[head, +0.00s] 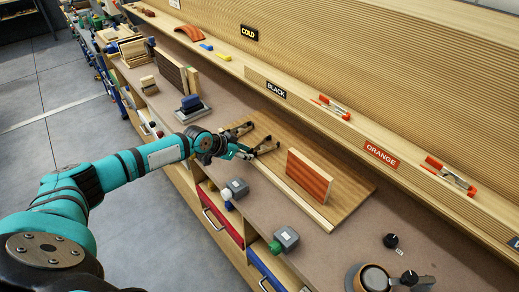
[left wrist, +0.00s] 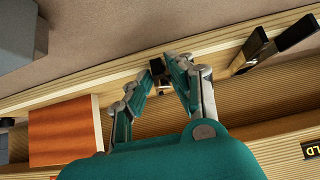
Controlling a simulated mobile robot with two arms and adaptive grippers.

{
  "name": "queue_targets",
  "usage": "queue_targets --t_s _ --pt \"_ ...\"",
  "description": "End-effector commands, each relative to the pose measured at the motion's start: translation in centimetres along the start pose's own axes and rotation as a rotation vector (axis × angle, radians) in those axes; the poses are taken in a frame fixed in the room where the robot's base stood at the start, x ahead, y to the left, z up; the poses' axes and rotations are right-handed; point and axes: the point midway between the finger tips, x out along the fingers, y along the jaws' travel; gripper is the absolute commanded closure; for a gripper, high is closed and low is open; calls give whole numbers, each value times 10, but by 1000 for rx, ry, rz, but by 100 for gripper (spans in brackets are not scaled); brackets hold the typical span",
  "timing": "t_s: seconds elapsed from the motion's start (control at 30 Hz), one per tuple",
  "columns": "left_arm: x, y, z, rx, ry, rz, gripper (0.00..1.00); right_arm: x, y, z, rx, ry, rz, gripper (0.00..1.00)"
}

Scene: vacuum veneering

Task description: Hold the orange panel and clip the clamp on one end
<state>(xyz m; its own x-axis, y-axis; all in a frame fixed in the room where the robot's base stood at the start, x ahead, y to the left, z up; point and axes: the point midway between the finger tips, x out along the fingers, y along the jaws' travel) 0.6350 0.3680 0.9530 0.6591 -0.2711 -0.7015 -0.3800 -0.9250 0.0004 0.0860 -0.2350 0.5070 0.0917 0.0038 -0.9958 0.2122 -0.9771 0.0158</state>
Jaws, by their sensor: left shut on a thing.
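The orange panel (head: 309,175) stands upright on a pale wooden board (head: 345,190). In the left wrist view its orange face (left wrist: 60,132) shows at the left, apart from my fingers. My left gripper (head: 262,148) is at the board's left end, left of the panel. In the left wrist view its fingertips (left wrist: 157,68) are close together on a small dark thing that I cannot identify. Two black prongs (left wrist: 258,44) show beside it. Clamps with orange ends lie on the shelf, one by the BLACK label (head: 334,108) and one by the ORANGE label (head: 449,177). My right gripper is out of view.
A grey box with a green knob (head: 286,238) and another grey box (head: 237,187) stand near the bench's front edge. A round device (head: 372,279) sits at the front right.

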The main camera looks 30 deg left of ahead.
Motion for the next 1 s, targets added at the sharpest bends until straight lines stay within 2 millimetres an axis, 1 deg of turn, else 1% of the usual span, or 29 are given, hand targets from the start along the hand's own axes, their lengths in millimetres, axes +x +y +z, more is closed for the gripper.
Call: queue_targets --t_s 0.03,0.1,0.5,1.0 --pt "-5 0 -6 0 2 0 100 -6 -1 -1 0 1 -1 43" --pt "-11 0 -11 0 2 0 100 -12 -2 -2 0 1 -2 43" --pt "-38 0 -40 0 2 0 100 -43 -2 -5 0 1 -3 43" --pt "-40 0 -41 0 2 -1 100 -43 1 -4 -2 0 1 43"
